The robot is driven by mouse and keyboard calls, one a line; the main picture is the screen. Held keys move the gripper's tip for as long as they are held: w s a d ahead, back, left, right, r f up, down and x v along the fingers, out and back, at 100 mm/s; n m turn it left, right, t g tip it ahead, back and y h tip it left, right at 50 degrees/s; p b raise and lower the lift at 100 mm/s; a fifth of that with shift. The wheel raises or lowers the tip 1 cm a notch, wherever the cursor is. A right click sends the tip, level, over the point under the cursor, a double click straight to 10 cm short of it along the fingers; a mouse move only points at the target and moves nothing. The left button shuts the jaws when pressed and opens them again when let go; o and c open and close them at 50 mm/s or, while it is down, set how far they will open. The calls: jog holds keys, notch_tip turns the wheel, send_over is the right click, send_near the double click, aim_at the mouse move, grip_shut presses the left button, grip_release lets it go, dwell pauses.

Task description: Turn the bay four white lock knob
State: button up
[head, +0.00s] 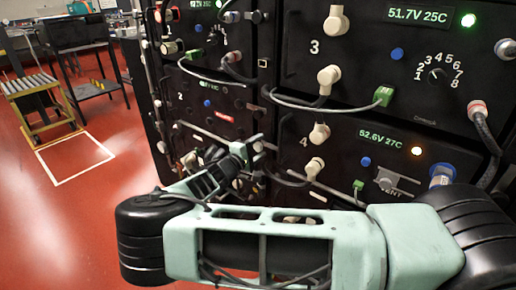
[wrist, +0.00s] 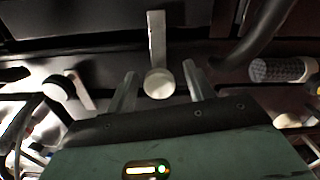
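Bay four is the lower right black panel (head: 340,150), marked 4, with a 52.6V 27C display (head: 390,143) and an orange light. White knobs show on it, an upper one (head: 319,132) and a lower one (head: 314,168). My gripper (head: 258,147) is at the bay's left side, with my forearm across the panel's lower part. In the wrist view my gripper (wrist: 158,78) has its two fingers apart, on either side of a white knob (wrist: 158,85) with a flat white bar. Gaps show beside the knob. Which bay's knob this is, I cannot tell for sure.
Bay three (head: 350,60) is above, with a grey cable looping along its lower edge. A thick dark cable (wrist: 258,35) and a ribbed connector (wrist: 277,70) lie right of the fingers. A yellow cart (head: 40,100) stands left on open red floor.

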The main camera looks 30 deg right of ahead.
jog(key=v, duration=1.7)
jog(key=shift+a+b, duration=0.2)
jog(key=shift+b, duration=0.1)
jog(key=shift+s, duration=0.1)
